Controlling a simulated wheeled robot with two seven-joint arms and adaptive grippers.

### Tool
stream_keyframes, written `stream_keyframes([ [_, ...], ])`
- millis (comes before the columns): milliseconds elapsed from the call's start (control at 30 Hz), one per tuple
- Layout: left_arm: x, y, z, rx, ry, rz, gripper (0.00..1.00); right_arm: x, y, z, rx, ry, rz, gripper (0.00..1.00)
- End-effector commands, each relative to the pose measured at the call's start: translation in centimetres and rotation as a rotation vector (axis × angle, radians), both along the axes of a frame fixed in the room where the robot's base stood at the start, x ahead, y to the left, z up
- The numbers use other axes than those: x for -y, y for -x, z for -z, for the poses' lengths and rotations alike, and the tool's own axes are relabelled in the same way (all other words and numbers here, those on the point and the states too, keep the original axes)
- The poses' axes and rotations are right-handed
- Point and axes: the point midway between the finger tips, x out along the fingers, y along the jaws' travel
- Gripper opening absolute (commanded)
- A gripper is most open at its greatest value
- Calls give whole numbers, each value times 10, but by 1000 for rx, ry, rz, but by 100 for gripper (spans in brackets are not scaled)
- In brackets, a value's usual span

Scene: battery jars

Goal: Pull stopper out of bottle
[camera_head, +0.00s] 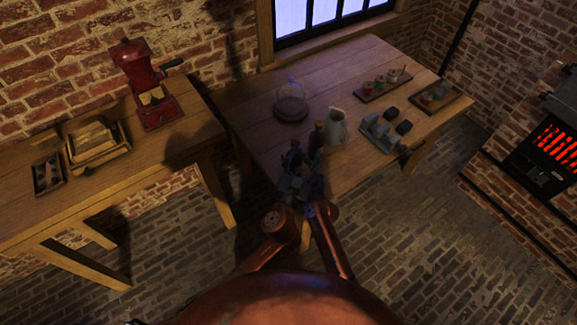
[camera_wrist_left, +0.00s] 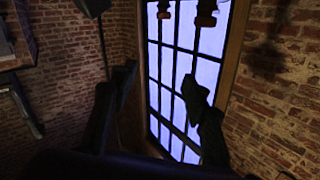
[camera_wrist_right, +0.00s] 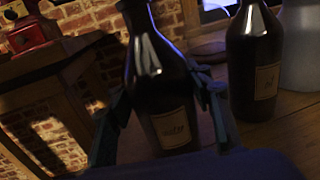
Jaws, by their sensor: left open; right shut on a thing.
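My right gripper (camera_wrist_right: 160,112) is shut on a dark glass bottle (camera_wrist_right: 163,75) with a small label; its fingers are on both sides of the body. The bottle stands roughly upright in the right wrist view; its top is cut off, so I cannot see the stopper. In the head view, both grippers overlap in a dark cluster at the table's front edge. My left gripper (camera_head: 293,160) is there, and the held bottle is hard to make out. In the left wrist view, my left gripper (camera_wrist_left: 160,84) is open and nothing shows between its fingers.
A second dark bottle (camera_wrist_right: 252,65) stands to the right, with a pale jug (camera_head: 336,128) beside it. A glass dome (camera_head: 290,101) is behind on the wooden table (camera_head: 258,130). Trays of jars (camera_head: 383,84) are farther right. A red grinder (camera_head: 139,72) stands on the left table.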

Motion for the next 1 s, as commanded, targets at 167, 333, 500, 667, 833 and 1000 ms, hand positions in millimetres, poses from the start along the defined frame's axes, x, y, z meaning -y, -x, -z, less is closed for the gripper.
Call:
stream_keyframes([
  [167,-43,18,28,-158,167,-123,43,0,0,-2,3,-1,0,3],
  [333,-55,22,38,-208,218,-163,43,0,0,-2,3,0,0,3],
  [500,-53,4,41,-209,217,-166,43,0,0,-2,3,0,0,3],
  [667,-48,-25,45,-208,214,-166,43,0,0,-2,3,0,0,3],
  [833,-43,-56,50,-207,213,-165,43,0,-1,-2,3,-1,0,3],
  [1000,-40,-79,54,-208,214,-166,43,0,0,-2,3,-1,0,3],
])
